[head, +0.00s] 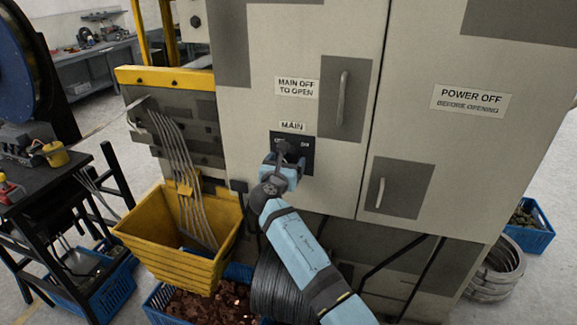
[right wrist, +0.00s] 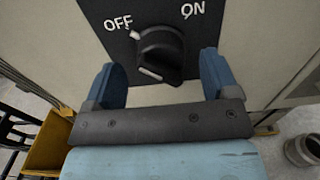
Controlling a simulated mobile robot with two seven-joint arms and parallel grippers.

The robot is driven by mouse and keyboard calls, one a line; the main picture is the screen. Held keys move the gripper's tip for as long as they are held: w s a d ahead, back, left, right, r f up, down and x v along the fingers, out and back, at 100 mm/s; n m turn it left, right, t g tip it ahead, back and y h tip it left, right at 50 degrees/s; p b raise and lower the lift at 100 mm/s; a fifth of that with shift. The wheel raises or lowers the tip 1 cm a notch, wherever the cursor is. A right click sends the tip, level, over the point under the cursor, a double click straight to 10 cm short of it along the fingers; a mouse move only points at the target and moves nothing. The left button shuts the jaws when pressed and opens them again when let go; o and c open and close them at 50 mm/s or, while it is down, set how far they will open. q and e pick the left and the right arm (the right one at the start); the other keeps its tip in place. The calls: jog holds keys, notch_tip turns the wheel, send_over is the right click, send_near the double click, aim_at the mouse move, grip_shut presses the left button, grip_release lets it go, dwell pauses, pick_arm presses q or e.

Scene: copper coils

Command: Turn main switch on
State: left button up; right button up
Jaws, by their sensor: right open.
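The main switch is a black rotary knob on a dark plate (head: 305,160) below the MAIN label on the grey cabinet. In the head view my right gripper (head: 283,160) partly covers it. In the right wrist view the knob (right wrist: 162,50) shows close up, with OFF at its upper left and ON at its upper right. A white mark on it lies next to OFF. My right gripper (right wrist: 159,76) is open, with one blue finger on each side of the knob's lower part. I cannot tell whether the fingers touch it. My left gripper is not in view.
The cabinet door (head: 262,50) has a long handle (head: 342,98) right of the switch. A yellow bin (head: 160,240) with hanging cables stands at the left. Blue crates and a dark coil (head: 280,290) are below my right arm.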

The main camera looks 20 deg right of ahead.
jog(key=shift+w+d+f, duration=0.1)
jog(key=shift+w+d, duration=0.2)
jog(key=shift+w, duration=0.25)
jog(key=shift+w+d+b, duration=0.4)
jog(key=shift+w+b, duration=0.05)
jog(key=shift+w, duration=0.05)
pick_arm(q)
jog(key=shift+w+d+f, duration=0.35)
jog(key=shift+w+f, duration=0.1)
pick_arm(e)
jog(key=shift+c, duration=1.1)
jog(key=c, duration=0.7)
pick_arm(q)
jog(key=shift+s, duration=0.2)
